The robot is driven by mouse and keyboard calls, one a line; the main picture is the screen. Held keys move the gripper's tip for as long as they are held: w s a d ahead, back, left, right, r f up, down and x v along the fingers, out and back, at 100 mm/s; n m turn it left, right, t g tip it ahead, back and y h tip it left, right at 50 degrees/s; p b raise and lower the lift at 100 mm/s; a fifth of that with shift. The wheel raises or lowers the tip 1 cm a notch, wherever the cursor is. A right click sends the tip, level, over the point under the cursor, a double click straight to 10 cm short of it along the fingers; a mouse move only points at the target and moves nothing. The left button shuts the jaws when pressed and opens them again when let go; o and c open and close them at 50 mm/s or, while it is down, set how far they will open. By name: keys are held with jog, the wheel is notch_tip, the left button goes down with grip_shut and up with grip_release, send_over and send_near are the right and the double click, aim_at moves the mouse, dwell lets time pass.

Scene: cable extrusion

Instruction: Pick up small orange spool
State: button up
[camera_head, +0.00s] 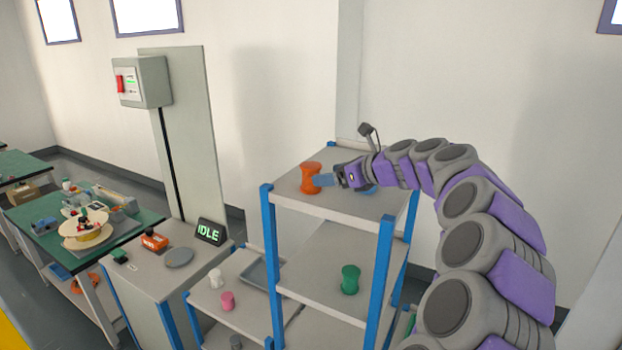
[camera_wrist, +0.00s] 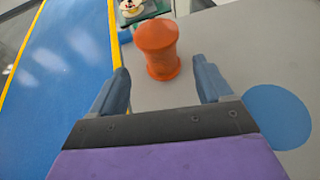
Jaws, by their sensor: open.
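The small orange spool (camera_head: 311,178) stands upright on the top shelf of the blue-posted rack, near its left side, in the head view. In the wrist view the orange spool (camera_wrist: 158,50) stands just ahead of the fingertips, centred slightly left between them. My gripper (camera_head: 324,180) reaches in from the right, close beside the spool. In the wrist view my gripper (camera_wrist: 162,82) has its two grey-blue fingers spread wide with nothing between them. The spool's far side is hidden.
The rack's top shelf (camera_head: 345,211) is mostly bare, with a blue disc (camera_wrist: 277,117) to the right. A green spool (camera_head: 350,279) stands on the shelf below. White (camera_head: 215,277) and pink (camera_head: 227,300) spools stand lower left. An IDLE sign (camera_head: 210,231) sits on a cabinet at left.

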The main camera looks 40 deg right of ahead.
aim_at(311, 174)
jog(key=shift+r+x, duration=0.15)
jog(key=shift+x, duration=1.8)
jog(key=shift+r+x, duration=0.15)
jog(key=shift+x, duration=1.85)
jog(key=shift+r, duration=0.1)
jog(key=shift+c, duration=0.4)
jog(key=c, duration=1)
